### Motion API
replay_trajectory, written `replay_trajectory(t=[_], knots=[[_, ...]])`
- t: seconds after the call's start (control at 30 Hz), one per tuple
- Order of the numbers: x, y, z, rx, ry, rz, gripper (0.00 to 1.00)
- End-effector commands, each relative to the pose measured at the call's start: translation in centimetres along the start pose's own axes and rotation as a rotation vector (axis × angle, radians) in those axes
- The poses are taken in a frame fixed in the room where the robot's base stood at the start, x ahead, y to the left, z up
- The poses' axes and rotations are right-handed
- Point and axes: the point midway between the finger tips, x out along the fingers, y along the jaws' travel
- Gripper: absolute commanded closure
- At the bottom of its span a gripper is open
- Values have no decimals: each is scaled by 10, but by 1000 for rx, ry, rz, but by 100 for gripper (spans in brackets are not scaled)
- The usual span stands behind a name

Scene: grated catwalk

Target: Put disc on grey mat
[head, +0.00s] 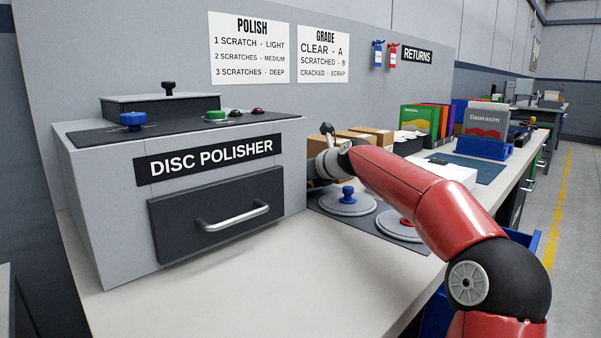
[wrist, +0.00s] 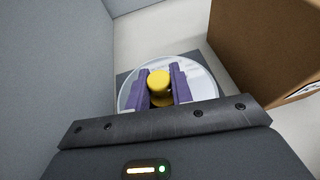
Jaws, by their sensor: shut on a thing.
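In the wrist view, the purple fingers of my gripper (wrist: 159,75) are shut on a yellow knob (wrist: 158,82). The knob stands in the middle of a pale round plate (wrist: 203,83). A dark grey mat (wrist: 123,77) shows at the plate's edge; I cannot tell whether the plate rests on it or is lifted. In the head view, my fingers and the yellow knob are hidden behind the polisher and my arm. A dark grey mat (head: 384,238) there carries round plates with a blue knob (head: 348,193) and a red knob (head: 406,221). No separate bare disc is recognisable.
The grey disc polisher (head: 200,190) stands left, its drawer (head: 215,222) shut. A cardboard box (wrist: 262,45) is close right of the plate in the wrist view. A white box (head: 448,172), a blue-grey mat (head: 473,168) and a blue bin (head: 484,149) lie farther along the bench.

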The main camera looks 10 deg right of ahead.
Motion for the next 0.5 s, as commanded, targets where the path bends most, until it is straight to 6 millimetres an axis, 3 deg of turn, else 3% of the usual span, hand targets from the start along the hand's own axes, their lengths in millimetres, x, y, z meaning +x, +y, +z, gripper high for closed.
replay_trajectory(t=[0.5], knots=[[2,0,-5,0,0,0,100]])
